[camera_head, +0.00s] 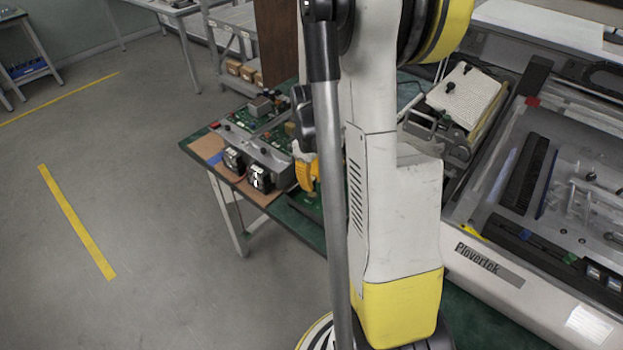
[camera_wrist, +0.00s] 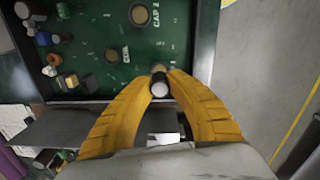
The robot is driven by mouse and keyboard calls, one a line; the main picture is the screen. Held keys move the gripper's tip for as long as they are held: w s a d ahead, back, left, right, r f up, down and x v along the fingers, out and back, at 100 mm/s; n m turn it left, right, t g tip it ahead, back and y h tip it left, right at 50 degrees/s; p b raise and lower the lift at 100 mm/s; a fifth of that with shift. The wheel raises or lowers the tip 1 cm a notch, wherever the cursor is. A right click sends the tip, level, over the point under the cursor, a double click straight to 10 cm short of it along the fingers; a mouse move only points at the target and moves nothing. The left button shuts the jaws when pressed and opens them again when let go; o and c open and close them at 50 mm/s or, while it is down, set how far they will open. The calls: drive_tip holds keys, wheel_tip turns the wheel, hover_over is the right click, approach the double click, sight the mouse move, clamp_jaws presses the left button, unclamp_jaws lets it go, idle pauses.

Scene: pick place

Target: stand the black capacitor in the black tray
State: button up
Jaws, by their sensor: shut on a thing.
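My gripper (camera_wrist: 160,77) has its two curved yellow fingers shut on the black capacitor (camera_wrist: 160,86), a small dark cylinder with a pale round end facing the wrist camera. The capacitor is over the near edge of a green board (camera_wrist: 85,62). I cannot tell if it touches the board. In the head view my yellow gripper (camera_head: 308,176) is partly hidden behind my arm, by the green-topped table, and the capacitor is not visible there. I cannot identify the black tray with certainty in either view.
The green board has round tan spots, labels such as "COIL" and "CAP 2", and several small parts at its left. Two black boxes (camera_head: 262,178) stand on a brown mat (camera_head: 208,148). A large Plovertek machine (camera_head: 490,263) stands at the right. Open floor (camera_head: 150,190) lies at the left.

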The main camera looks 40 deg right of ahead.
drive_tip(key=shift+f+b, duration=0.4)
drive_tip(key=shift+f, duration=0.4)
drive_tip(key=shift+f+b, duration=0.4)
drive_tip(key=shift+b, duration=0.15)
idle(1.1)
drive_tip(key=shift+f, duration=0.25)
drive_tip(key=o, duration=0.9)
drive_tip(key=c, duration=0.4)
drive_tip(key=shift+o, duration=0.2)
drive_tip(key=shift+r+p, duration=2.4)
drive_tip(key=shift+r, duration=1.15)
